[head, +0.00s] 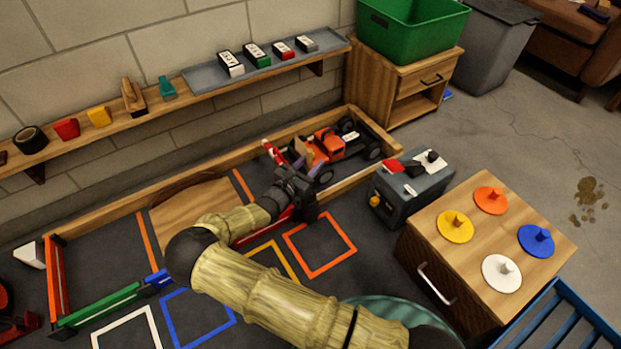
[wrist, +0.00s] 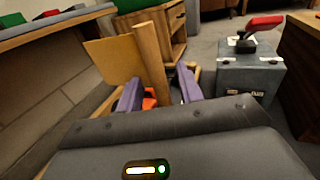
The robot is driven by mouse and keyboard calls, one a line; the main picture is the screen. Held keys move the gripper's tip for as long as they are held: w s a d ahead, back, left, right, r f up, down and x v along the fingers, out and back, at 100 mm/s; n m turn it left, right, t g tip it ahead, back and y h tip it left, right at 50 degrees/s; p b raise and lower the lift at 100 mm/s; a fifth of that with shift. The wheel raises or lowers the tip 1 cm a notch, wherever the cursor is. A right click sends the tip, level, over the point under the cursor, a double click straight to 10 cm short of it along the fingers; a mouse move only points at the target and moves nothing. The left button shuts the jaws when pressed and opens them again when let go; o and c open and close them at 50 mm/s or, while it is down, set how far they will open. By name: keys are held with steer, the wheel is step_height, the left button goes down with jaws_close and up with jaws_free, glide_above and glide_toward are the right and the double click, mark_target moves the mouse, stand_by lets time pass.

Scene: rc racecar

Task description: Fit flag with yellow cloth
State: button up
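A flag with a yellow cloth (wrist: 108,66) on a wooden pole (wrist: 150,60) stands nearly upright, slightly tilted, in front of my gripper (wrist: 160,88). In the wrist view the purple fingers are apart, one each side of the pole's lower part, with a gap showing on both sides. The pole's lower end is hidden behind my gripper. In the head view the yellow cloth (head: 299,149) shows small beside the orange and black racecar (head: 328,143). My gripper (head: 308,165) is just left of the car. I cannot tell whether the pole is seated in the car.
A wooden rail borders the car on the wall side. A wooden cabinet (head: 455,285) carries several coloured discs. A wall shelf (head: 150,100) and a drawer unit (head: 395,85) stand behind.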

mark_target(310, 150)
steer(key=shift+c, duration=0.3)
jaws_close()
step_height(310, 150, up, 10)
steer(key=p, duration=0.6)
steer(key=shift+p, duration=0.3)
